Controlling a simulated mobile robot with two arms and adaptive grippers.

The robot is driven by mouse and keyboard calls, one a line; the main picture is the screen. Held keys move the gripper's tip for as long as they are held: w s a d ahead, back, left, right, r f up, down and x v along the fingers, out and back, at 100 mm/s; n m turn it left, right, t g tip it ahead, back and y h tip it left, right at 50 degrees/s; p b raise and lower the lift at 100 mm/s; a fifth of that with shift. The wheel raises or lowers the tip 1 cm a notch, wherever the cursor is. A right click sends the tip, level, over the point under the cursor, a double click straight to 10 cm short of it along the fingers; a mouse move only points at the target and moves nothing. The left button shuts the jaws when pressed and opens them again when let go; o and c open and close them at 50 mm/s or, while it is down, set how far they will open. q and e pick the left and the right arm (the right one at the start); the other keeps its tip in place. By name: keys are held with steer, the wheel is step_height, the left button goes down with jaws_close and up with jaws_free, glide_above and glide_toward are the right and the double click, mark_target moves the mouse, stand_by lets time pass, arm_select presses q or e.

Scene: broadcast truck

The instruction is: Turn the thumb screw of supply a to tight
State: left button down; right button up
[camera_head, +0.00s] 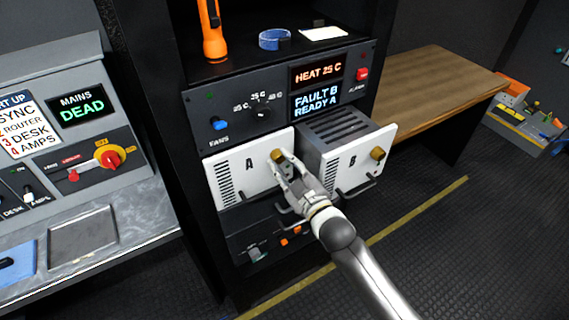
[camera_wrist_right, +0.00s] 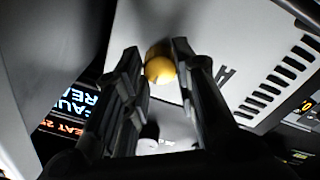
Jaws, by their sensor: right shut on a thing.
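Supply A (camera_head: 235,178) is the white-fronted module on the left, lettered A, seated in the rack. Its brass thumb screw (camera_head: 277,154) is at the upper right of its front. My right gripper (camera_head: 284,163) is at this screw, its fingers shut on it and hiding part of it. In the right wrist view the gold screw head (camera_wrist_right: 160,66) sits between the two fingertips (camera_wrist_right: 157,58), against the white panel. Supply B (camera_head: 352,176), on the right, sticks out of the rack, with its own brass screw (camera_head: 377,154). My left gripper is not in view.
Above the supplies, a display (camera_head: 316,101) reads FAULT B, READY A, beside a dial (camera_head: 263,113). A flashlight (camera_head: 212,32) and a blue tape roll (camera_head: 275,39) stand on the shelf. A control desk (camera_head: 70,150) is at left, a wooden bench (camera_head: 440,82) at right.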

steer(key=shift+f, duration=0.1)
steer(key=o, duration=1.1)
steer(key=shift+c, duration=0.2)
steer(key=v, duration=1.2)
steer(key=shift+f, duration=0.1)
